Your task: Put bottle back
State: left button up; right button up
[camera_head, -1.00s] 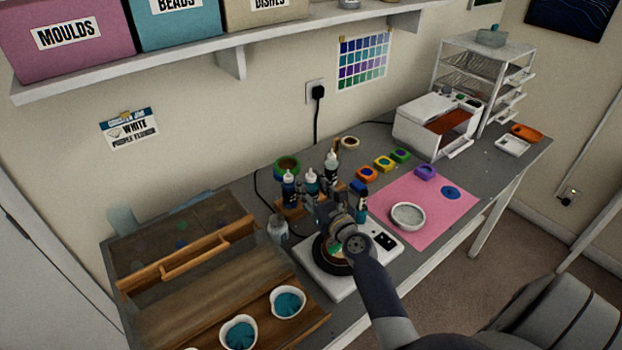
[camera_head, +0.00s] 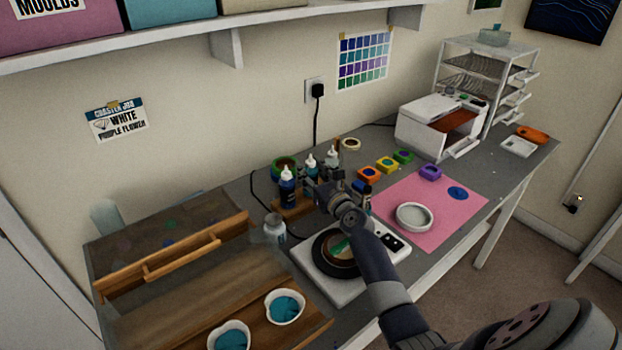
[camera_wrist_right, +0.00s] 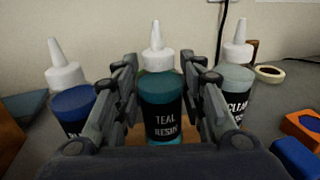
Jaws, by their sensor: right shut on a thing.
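The teal resin bottle (camera_wrist_right: 163,105), labelled "TEAL RESIN" with a white nozzle, stands upright between the fingers of my right gripper (camera_wrist_right: 162,95), which is shut on it. In the head view the teal bottle (camera_head: 310,164) is in the middle of a row, its lower part hidden by my right gripper (camera_head: 314,188). A blue bottle (camera_wrist_right: 70,98) is on its left and a clear resin bottle (camera_wrist_right: 236,85) on its right. The wooden bottle rack (camera_head: 290,210) is under the row; whether the teal bottle's base touches it is hidden. My left gripper is out of view.
A pink mat (camera_head: 460,212) with a white round mould (camera_head: 414,215) lies to the right. Teal-filled moulds (camera_head: 285,306) sit front left.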

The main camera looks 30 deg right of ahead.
jog(key=shift+f, duration=0.1)
jog(key=o, duration=0.9)
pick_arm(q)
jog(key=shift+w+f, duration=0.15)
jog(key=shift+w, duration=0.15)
pick_arm(e)
jog(key=shift+f, duration=0.1)
jog(key=shift+r, duration=0.3)
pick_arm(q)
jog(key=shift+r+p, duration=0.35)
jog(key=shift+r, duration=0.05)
pick_arm(e)
jog(key=s, duration=0.4)
jog(key=s+a, duration=0.1)
jog(key=s, duration=0.7)
jog(key=shift+a, duration=0.2)
